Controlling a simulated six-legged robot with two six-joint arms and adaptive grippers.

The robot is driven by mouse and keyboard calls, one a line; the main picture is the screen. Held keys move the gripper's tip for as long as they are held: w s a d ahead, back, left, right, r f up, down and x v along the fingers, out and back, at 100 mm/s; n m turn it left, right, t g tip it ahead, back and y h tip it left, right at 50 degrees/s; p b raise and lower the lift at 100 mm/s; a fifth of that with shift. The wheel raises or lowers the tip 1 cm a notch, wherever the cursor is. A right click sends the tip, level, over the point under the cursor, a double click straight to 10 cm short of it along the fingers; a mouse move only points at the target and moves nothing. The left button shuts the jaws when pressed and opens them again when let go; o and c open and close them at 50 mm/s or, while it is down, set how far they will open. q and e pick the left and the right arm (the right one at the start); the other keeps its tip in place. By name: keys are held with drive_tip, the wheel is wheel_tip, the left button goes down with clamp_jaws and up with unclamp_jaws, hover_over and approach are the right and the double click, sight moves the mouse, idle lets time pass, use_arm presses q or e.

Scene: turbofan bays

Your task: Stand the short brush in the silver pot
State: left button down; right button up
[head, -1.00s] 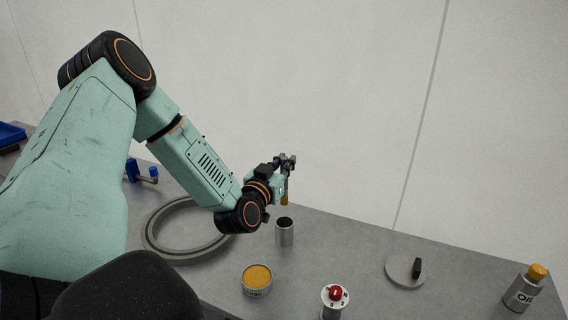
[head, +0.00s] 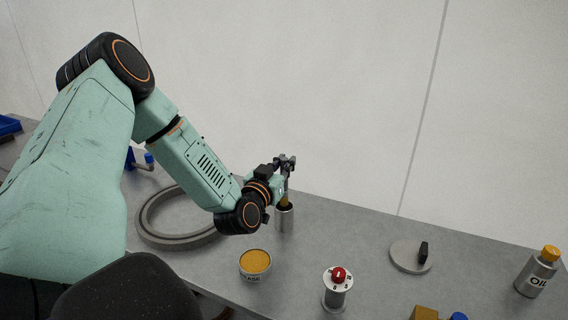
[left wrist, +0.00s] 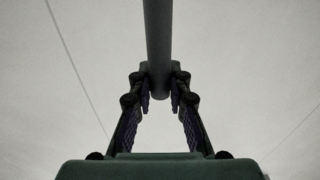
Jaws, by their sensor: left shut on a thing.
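My left gripper (head: 286,163) is shut on the short brush, high over the table. The brush hangs upright below the fingers, with its yellow-brown bristles (head: 284,200) at the mouth of the silver pot (head: 285,221). I cannot tell how far the tip is inside the rim. In the left wrist view the grey brush handle (left wrist: 159,40) runs between the two fingertips. The pot stands upright on the grey table. My right gripper is not in view.
A grey ring (head: 150,228) lies left of the pot. A tin with yellow contents (head: 255,263) and a red-knobbed device (head: 337,288) stand in front. A round plate with a black block (head: 411,256) and an oil bottle (head: 537,272) are to the right.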

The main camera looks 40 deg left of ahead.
use_arm(q)
drive_tip(key=shift+f+b, duration=1.55)
drive_tip(key=shift+f, duration=0.75)
drive_tip(key=c, duration=1.2)
unclamp_jaws()
drive_tip(key=shift+v, duration=3.75)
drive_tip(key=shift+r, duration=0.1)
